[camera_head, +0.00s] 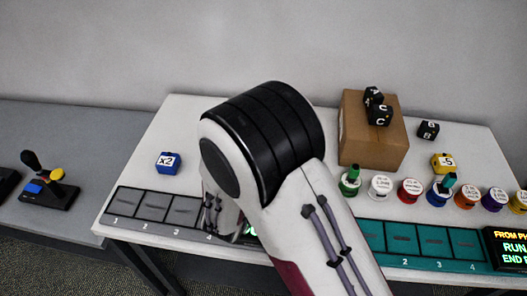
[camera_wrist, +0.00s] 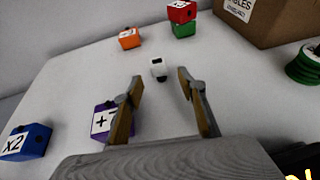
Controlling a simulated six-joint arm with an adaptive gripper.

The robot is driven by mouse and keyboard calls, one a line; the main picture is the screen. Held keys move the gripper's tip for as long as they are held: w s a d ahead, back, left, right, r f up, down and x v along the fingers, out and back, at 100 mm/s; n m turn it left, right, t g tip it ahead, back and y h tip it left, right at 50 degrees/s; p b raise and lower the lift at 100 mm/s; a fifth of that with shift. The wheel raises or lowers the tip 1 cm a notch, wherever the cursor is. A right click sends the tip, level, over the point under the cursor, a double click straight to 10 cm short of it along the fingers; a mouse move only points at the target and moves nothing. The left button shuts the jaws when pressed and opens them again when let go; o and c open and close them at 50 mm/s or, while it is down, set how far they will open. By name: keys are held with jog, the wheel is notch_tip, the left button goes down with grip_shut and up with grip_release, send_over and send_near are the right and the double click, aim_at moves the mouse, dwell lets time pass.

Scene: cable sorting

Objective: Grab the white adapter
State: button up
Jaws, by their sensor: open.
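A small white block with dark ends, which looks like the white adapter (camera_wrist: 158,67), lies on the white table in the wrist view. My gripper (camera_wrist: 161,78) is open and empty, its two fingers apart. The adapter shows ahead of the fingertips, in line with the gap between them. I cannot tell the exact distance or height. In the head view my arm covers the middle of the table, and the adapter and the fingertips are hidden behind it.
A purple block (camera_wrist: 102,119) is close to the left finger. A blue x2 block (camera_head: 168,163) lies farther left. Orange (camera_wrist: 130,39), red (camera_wrist: 181,11) and green (camera_wrist: 184,29) blocks lie beyond. A cardboard box (camera_head: 372,136) with black cubes and several coloured round pieces stand at right.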

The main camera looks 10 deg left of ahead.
jog(key=shift+x, duration=2.5)
jog(key=shift+a+r, duration=0.1)
jog(key=shift+r, duration=0.05)
grip_shut()
